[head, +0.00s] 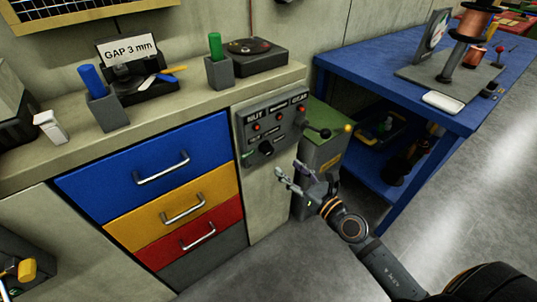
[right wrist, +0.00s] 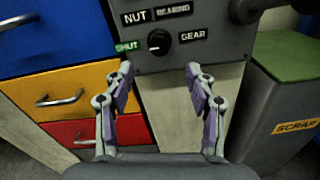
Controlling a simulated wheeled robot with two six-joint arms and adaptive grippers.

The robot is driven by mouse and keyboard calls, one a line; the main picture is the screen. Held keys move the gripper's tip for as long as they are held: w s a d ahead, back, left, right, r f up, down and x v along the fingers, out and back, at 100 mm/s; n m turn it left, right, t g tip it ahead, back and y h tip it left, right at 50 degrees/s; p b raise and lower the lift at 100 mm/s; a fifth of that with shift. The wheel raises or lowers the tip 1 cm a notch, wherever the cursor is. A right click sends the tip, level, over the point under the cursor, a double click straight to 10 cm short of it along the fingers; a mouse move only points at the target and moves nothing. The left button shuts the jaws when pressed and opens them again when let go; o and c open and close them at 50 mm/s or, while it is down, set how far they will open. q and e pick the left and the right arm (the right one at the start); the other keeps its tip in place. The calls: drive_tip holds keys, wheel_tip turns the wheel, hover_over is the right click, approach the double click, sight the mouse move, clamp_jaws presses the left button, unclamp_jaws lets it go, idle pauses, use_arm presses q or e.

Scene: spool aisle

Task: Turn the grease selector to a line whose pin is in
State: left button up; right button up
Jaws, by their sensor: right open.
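The grey selector panel (head: 246,120) is on the cabinet front, right of the drawers. Its black round selector knob (right wrist: 159,41) has a white mark on its left side, toward the green SHUT label (right wrist: 127,46). NUT (right wrist: 135,17), BEARING (right wrist: 173,11) and GEAR (right wrist: 193,35) labels stand around the knob. In the head view, small red spots (head: 257,127) show above the knob; I cannot tell which pins are in. My right gripper (head: 290,170) is open and empty, below and in front of the knob, its fingers apart in the right wrist view (right wrist: 160,70). My left gripper is out of view.
A green-topped scrap bin (right wrist: 285,60) stands right of the cabinet. Drawer handles (head: 161,168) protrude at left. A blue table (head: 390,80) stands further right. Floor ahead is clear.

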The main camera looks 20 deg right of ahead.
sight(270, 152)
drive_tip(key=x, duration=0.8)
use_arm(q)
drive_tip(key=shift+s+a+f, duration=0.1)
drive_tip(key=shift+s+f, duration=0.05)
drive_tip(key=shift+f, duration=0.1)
use_arm(e)
drive_tip(key=shift+w+a, duration=0.2)
drive_tip(key=shift+w, duration=0.2)
drive_tip(key=c, duration=1.1)
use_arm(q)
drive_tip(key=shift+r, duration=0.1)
use_arm(e)
drive_tip(key=shift+c, duration=0.2)
